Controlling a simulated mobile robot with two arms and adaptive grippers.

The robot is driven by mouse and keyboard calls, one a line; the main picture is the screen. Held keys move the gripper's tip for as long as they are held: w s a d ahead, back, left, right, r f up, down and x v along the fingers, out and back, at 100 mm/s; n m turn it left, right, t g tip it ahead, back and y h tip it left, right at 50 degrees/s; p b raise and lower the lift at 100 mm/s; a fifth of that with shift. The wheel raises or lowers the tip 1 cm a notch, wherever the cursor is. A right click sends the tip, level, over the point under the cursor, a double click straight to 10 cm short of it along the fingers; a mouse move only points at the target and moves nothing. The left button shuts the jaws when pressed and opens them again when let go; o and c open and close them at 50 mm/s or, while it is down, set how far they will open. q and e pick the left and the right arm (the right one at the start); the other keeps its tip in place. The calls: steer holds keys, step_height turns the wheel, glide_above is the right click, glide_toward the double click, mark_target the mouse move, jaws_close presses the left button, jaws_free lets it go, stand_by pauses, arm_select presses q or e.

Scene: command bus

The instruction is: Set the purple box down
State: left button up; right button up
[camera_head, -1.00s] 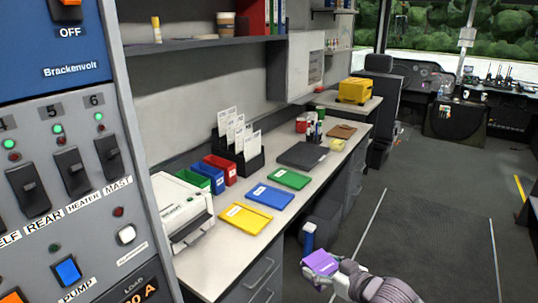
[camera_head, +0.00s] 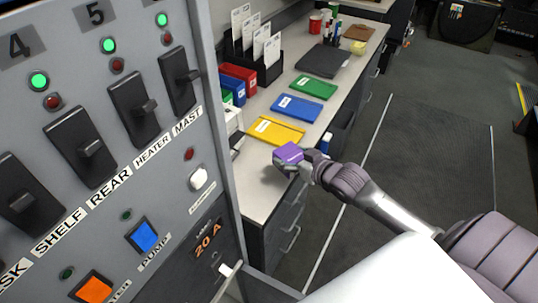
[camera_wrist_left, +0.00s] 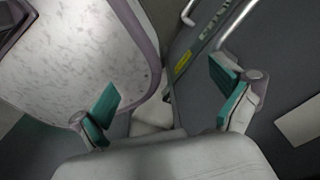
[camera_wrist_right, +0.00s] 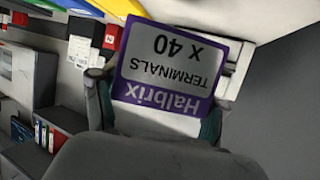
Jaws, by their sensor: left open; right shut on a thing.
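The purple box (camera_head: 288,153) is held in my right gripper (camera_head: 296,163), over the near part of the desk (camera_head: 257,190) in the head view. In the right wrist view the purple box (camera_wrist_right: 172,68) fills the space between the fingers and shows the label "Halbrix TERMINALS x 40". I cannot tell whether its underside touches the desk. My left gripper (camera_wrist_left: 165,105) is open with nothing between its fingers in the left wrist view; it does not show in the head view.
A switch panel (camera_head: 110,150) stands at the left. Bare desk shows at the near end.

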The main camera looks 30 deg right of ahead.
steer(key=w+a+f, duration=0.1)
steer(key=w, duration=0.1)
steer(key=w+a+f, duration=0.3)
steer(key=w, duration=0.1)
steer(key=shift+w+a+f, duration=0.15)
steer(key=shift+a, duration=0.05)
steer(key=shift+f, duration=2.1)
steer(key=shift+f, duration=0.15)
steer(key=o, duration=1.3)
steer(key=v, duration=1.2)
